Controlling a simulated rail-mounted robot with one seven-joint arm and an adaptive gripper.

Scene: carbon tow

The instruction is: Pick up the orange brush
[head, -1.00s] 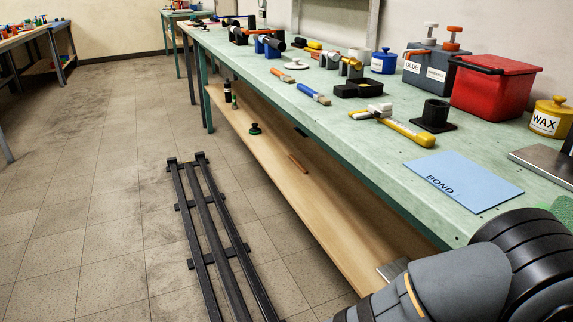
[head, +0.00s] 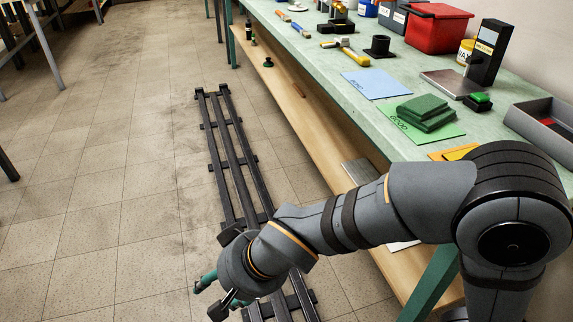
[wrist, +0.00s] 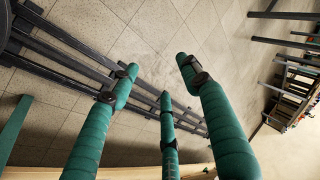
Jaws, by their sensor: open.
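The orange brush (head: 283,16) lies on the green workbench (head: 318,48) near its front edge, small at the top of the head view. A blue brush (head: 300,28) lies just nearer than it. My gripper (head: 212,299) is at lower left, out over the floor beside the bench and far from the brush. Its green fingers are spread and empty in the wrist view (wrist: 158,78). The wrist view shows floor and rails, with no brush that I can make out.
A yellow-handled hammer (head: 345,48), a blue BOND sheet (head: 376,84), folded green cloths (head: 426,112), a red bin (head: 438,30) and a grey tray (head: 545,130) are on the bench. A wooden lower shelf (head: 300,100) runs beneath. Black floor rails (head: 235,160) run alongside; open floor lies left.

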